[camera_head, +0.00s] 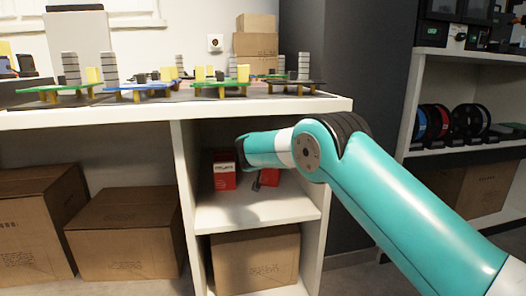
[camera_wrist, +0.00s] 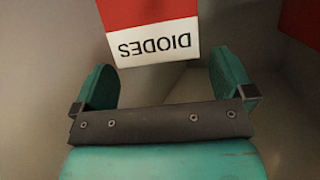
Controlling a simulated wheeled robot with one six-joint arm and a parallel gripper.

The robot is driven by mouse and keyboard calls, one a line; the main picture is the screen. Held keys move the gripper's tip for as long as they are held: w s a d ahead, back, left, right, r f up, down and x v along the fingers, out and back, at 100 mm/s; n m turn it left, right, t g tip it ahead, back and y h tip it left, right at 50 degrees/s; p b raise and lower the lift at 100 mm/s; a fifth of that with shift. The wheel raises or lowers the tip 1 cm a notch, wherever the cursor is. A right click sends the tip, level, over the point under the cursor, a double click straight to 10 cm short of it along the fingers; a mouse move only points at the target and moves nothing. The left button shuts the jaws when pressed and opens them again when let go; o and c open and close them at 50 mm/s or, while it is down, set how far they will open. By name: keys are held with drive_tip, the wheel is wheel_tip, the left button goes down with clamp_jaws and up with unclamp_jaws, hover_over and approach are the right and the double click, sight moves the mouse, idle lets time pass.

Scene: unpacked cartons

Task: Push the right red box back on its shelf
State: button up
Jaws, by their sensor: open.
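Two red boxes stand on the middle shelf in the head view. The left red box (camera_head: 224,171) has a white label and shows mostly clear. The right red box (camera_head: 269,178) is partly hidden behind my arm and gripper. My gripper (camera_head: 245,155) reaches into the shelf opening from the right, its fingers hard to make out there. In the wrist view my gripper (camera_wrist: 162,70) is open and empty. A red box with a white label reading DIODES upside down (camera_wrist: 151,22) lies ahead, between the fingers' lines; contact is not clear.
Another red box (camera_wrist: 303,20) shows at the wrist view's upper right corner. The white shelf board (camera_head: 255,208) has bare room in front of the boxes. A white upright (camera_head: 186,190) bounds it at left. The worktop (camera_head: 180,108) with circuit boards lies above, a carton (camera_head: 255,262) below.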

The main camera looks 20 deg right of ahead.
drive_tip(key=p+v, duration=0.4)
drive_tip(key=v, duration=0.9)
drive_tip(key=shift+s+a, duration=0.1)
drive_tip(key=shift+s, duration=0.05)
